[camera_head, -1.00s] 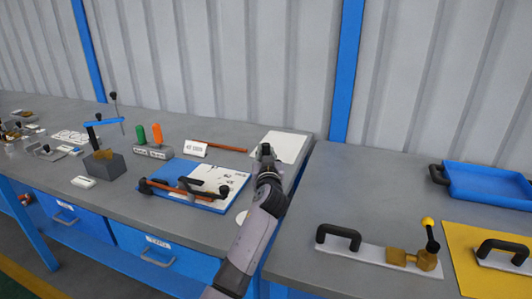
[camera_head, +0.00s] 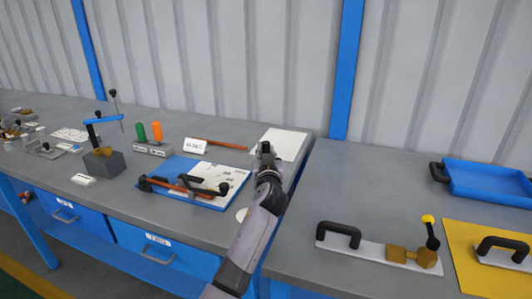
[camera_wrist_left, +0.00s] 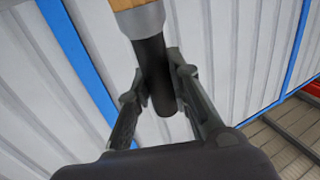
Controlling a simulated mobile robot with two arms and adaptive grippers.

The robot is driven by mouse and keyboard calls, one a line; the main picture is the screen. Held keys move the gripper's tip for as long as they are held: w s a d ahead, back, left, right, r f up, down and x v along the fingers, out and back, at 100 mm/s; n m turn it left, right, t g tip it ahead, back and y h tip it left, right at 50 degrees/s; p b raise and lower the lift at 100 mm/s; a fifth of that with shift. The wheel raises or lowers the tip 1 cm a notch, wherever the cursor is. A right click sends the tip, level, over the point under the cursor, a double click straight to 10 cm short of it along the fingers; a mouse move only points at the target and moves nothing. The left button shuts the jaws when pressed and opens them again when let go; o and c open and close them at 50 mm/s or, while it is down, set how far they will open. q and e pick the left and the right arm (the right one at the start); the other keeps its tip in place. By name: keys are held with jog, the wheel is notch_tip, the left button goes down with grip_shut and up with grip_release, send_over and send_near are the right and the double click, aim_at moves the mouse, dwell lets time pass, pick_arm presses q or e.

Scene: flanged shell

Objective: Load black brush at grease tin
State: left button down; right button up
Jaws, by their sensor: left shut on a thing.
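In the left wrist view my left gripper (camera_wrist_left: 160,88) is shut on a brush (camera_wrist_left: 153,62), around its black round part. Above the fingers the brush has a grey collar and a light wooden part that runs out of the top of the picture. In the head view my left gripper (camera_head: 265,152) is above the far right part of the left bench, in front of a white sheet; the brush cannot be made out there. I cannot pick out a grease tin; a pale round thing (camera_head: 241,215) is partly hidden by my left arm. My right gripper is not in view.
A blue board (camera_head: 190,170) with papers and a black-handled clamp lies left of my arm. A white sign (camera_head: 195,146) and orange and green handles stand behind it. A toggle clamp (camera_head: 380,252), yellow mat (camera_head: 462,240) and blue tray (camera_head: 485,182) are on the right bench.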

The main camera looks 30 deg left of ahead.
aim_at(266, 142)
pick_arm(q)
jog(key=shift+f, duration=0.2)
jog(key=shift+f+b, duration=0.2)
jog(key=shift+b, duration=0.15)
dwell(0.4)
jog(key=shift+r, duration=0.1)
jog(key=shift+r+p, duration=2.6)
jog(key=shift+r, duration=0.95)
jog(key=shift+f, duration=0.1)
